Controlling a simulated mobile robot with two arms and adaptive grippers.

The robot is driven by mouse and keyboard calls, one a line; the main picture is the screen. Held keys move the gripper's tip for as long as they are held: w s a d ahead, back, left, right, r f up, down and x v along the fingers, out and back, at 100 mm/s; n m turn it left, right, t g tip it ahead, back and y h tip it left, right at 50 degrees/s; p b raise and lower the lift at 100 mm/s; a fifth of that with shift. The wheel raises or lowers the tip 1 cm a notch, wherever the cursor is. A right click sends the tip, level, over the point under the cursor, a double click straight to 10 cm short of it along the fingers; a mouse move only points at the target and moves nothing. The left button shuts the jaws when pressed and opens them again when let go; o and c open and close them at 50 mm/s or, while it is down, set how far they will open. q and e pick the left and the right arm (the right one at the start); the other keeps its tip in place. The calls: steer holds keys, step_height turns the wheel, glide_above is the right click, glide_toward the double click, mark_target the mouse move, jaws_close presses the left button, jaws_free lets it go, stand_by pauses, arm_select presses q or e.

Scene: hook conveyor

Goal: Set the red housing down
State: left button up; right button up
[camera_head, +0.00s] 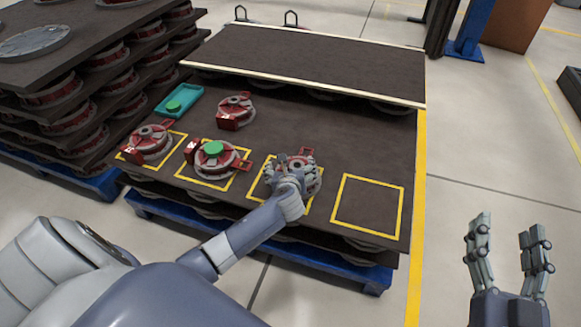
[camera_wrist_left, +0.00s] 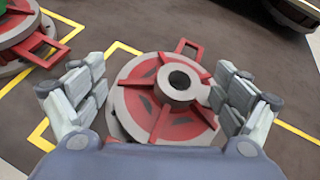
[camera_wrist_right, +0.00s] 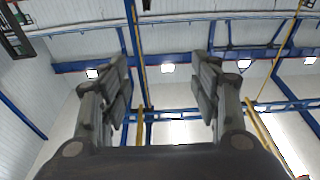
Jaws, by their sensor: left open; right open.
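A red housing with a grey rim and a grey central hub (camera_wrist_left: 165,97) lies flat on the dark board, in the third yellow square from the left. In the head view this housing (camera_head: 309,183) is partly hidden by my left gripper (camera_head: 294,164). My left gripper also shows in the left wrist view (camera_wrist_left: 168,95), its fingers spread on both sides of the housing; contact at the right finger cannot be told. My right gripper (camera_head: 508,243) is open and empty, raised over the floor at the right, fingers up; the right wrist view shows only ceiling between its fingers (camera_wrist_right: 165,85).
Two more housings stand in the left squares, one plain (camera_head: 150,142) and one with a green disc (camera_head: 213,148). Another housing (camera_head: 235,110) lies behind them, beside a teal tray (camera_head: 179,101). The rightmost yellow square (camera_head: 368,206) is empty. Stacked housings (camera_head: 72,117) stand far left.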

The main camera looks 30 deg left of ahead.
arm_select(q)
steer(key=shift+s+r, duration=0.1)
steer(key=p+v, duration=0.2)
steer(key=v, duration=0.3)
steer(key=shift+r, duration=0.1)
steer(key=s+d+r+n+g+h+p, duration=0.1)
steer(key=s+d+r+n+g+h, duration=0.1)
steer(key=s+d+n, duration=0.5)
steer(key=s+d+r+n+g+h+p, duration=0.1)
steer(key=s+d+r+n+h, duration=0.3)
steer(key=s+d+n, duration=0.4)
steer(key=s+n+h, duration=0.1)
steer(key=s+n, duration=0.6)
steer(key=n, duration=0.3)
steer(key=shift+s+r+n+g+h+p, duration=0.15)
steer(key=shift+s+n+g+h+p, duration=0.15)
steer(key=shift+n+g+h+p, duration=0.1)
arm_select(e)
steer(key=s+d+f+g+h, duration=0.1)
steer(key=s+d+f+g, duration=0.1)
steer(key=s+f+g, duration=0.3)
steer(key=s+d+f+g+h, duration=0.2)
steer(key=s+f+g, duration=0.3)
steer(key=f, duration=0.8)
steer(key=shift+s+d+f+m+g+h, duration=0.35)
steer(key=shift+d+g, duration=0.35)
steer(key=shift+g, duration=0.5)
steer(key=shift+f, duration=0.15)
